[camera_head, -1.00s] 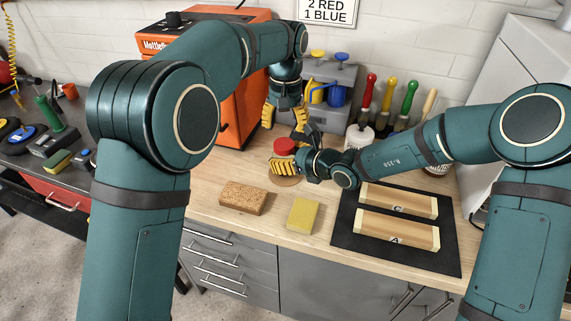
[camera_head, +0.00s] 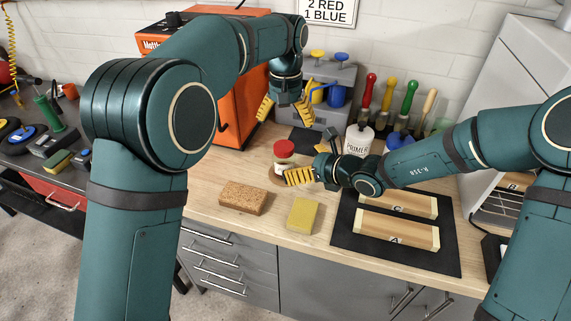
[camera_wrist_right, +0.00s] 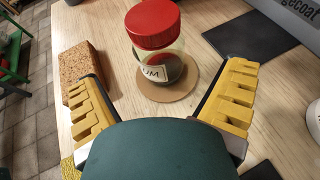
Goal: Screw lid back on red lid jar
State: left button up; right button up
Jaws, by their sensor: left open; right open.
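The jar (camera_head: 281,162) stands upright on a round tan coaster (camera_head: 272,171) on the wooden bench, with the red lid (camera_head: 284,147) sitting on its top. In the right wrist view the red lid (camera_wrist_right: 152,22) sits on the clear jar (camera_wrist_right: 158,66), which bears a white label; I cannot tell whether it is screwed tight. My right gripper (camera_head: 300,176) is open and empty, just in front of the jar, its yellow fingers (camera_wrist_right: 160,108) apart on either side of the view. My left gripper (camera_head: 285,107) is open and empty above and behind the jar, pointing down.
A brown sponge (camera_head: 242,198) and a yellow sponge (camera_head: 303,215) lie near the front edge. A black mat (camera_head: 378,245) with wooden blocks lies at right. A white primer can (camera_head: 359,140), screwdrivers and a grey box (camera_head: 340,82) stand behind. An orange cabinet (camera_head: 240,105) stands at back left.

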pick_arm(q)
jog(key=shift+a+f, duration=0.15)
jog(key=shift+f, duration=0.05)
pick_arm(e)
jog(key=v, duration=0.7)
jog(key=shift+r, duration=0.35)
jog(key=shift+a, duration=0.15)
